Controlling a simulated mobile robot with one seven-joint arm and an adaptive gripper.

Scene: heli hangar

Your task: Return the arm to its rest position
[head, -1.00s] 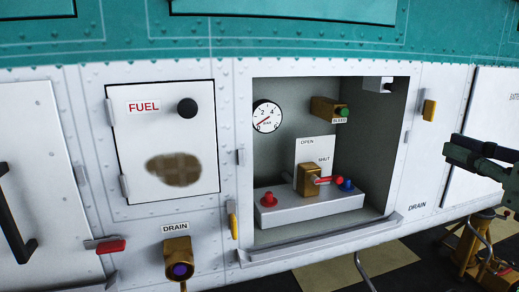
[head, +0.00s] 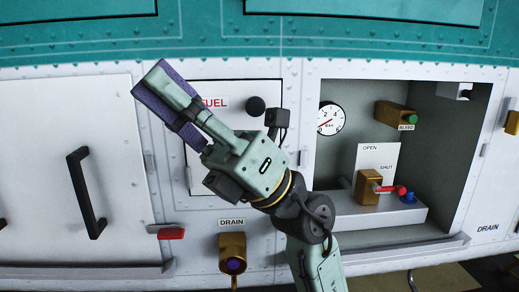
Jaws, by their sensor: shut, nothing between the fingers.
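My gripper (head: 168,103) is in the head view, left of centre, raised in front of the white FUEL panel (head: 237,92). Its green fingers with purple pads point up and to the left. It is shut and holds nothing.
The open bay (head: 440,150) holds a gauge (head: 331,119), a brass valve with a red lever (head: 368,187), a blue knob (head: 408,197) and a BLEED fitting (head: 395,114). Left are a black door handle (head: 86,193) and a red latch (head: 170,233). A brass drain (head: 232,252) sits below.

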